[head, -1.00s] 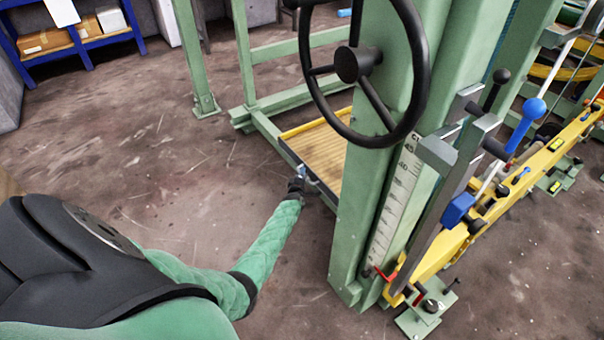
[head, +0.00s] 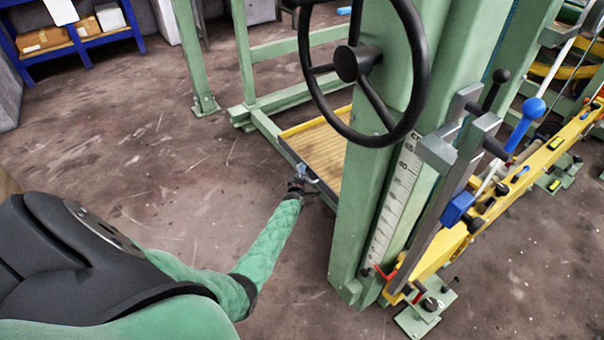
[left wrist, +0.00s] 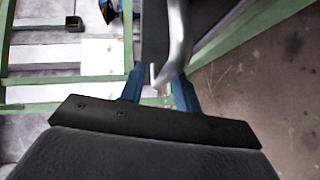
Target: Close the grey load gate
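The grey load gate shows as a dark grey strip (head: 276,146) along the near edge of the wooden-floored platform in the head view. In the left wrist view it is a dark grey panel (left wrist: 155,35) with a bent, light grey metal handle (left wrist: 180,40). My left gripper (head: 301,172) is at the gate's handle, near the green post. In the left wrist view its two blue fingers (left wrist: 160,78) stand apart, one on either side of the handle. A gap shows between the left finger and the handle. My right gripper is not in view.
A thick green post (head: 375,190) with a scale and a black handwheel (head: 415,100) stands right of my left gripper. A yellow beam (head: 500,205) with levers lies farther right. Blue shelving (head: 85,50) is at the back left. The floor (head: 150,165) left of the platform is clear.

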